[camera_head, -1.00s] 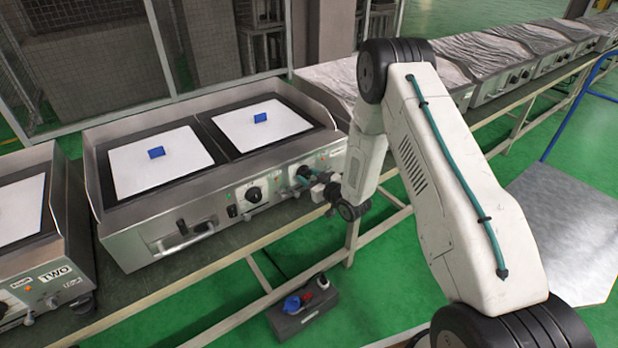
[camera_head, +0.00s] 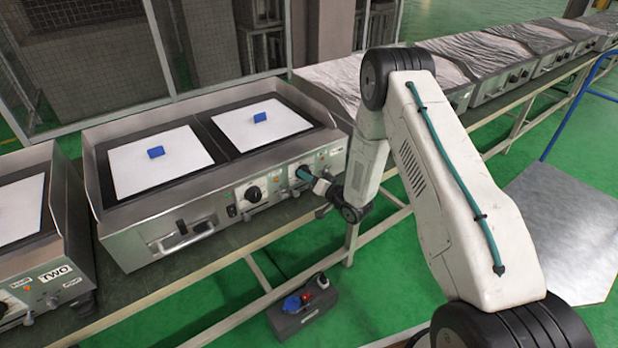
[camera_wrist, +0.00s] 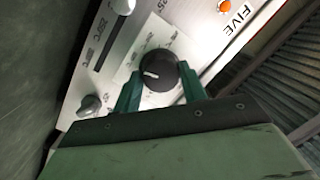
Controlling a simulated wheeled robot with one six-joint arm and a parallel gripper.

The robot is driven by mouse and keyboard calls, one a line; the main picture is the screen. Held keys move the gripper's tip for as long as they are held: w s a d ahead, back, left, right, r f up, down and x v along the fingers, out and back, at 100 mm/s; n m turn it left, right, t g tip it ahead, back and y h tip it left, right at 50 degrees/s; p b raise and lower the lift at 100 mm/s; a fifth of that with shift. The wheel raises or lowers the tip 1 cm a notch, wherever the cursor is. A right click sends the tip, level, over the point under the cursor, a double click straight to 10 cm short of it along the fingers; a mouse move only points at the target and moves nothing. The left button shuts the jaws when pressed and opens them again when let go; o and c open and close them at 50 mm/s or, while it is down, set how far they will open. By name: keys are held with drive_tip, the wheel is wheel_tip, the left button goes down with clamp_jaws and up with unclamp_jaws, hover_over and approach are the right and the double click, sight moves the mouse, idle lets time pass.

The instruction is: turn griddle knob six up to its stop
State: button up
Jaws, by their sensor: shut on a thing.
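A round black knob (camera_wrist: 160,71) with a short white mark sits on the pale front panel in the wrist view. Its mark points to the picture's left. The green fingers of my gripper (camera_wrist: 159,88) are on either side of this knob and shut on it. In the head view my gripper (camera_head: 306,176) reaches the right part of the griddle's (camera_head: 165,223) front panel, and the held knob is largely hidden there. The word FIVE shows on the panel in the wrist view; I cannot read a SIX.
Another black knob (camera_head: 254,194) is to the left on the same panel. A smaller dark knob (camera_wrist: 90,104) and an orange lamp (camera_wrist: 225,5) are near my fingers. Two blue blocks lie on the white plates. A grey box (camera_head: 303,313) lies on the floor below.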

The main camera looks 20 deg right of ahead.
drive_tip(key=shift+f+m, duration=0.1)
drive_tip(key=shift+m, duration=0.2)
drive_tip(key=o, duration=1)
drive_tip(key=shift+c, duration=0.2)
drive_tip(key=v, duration=0.8)
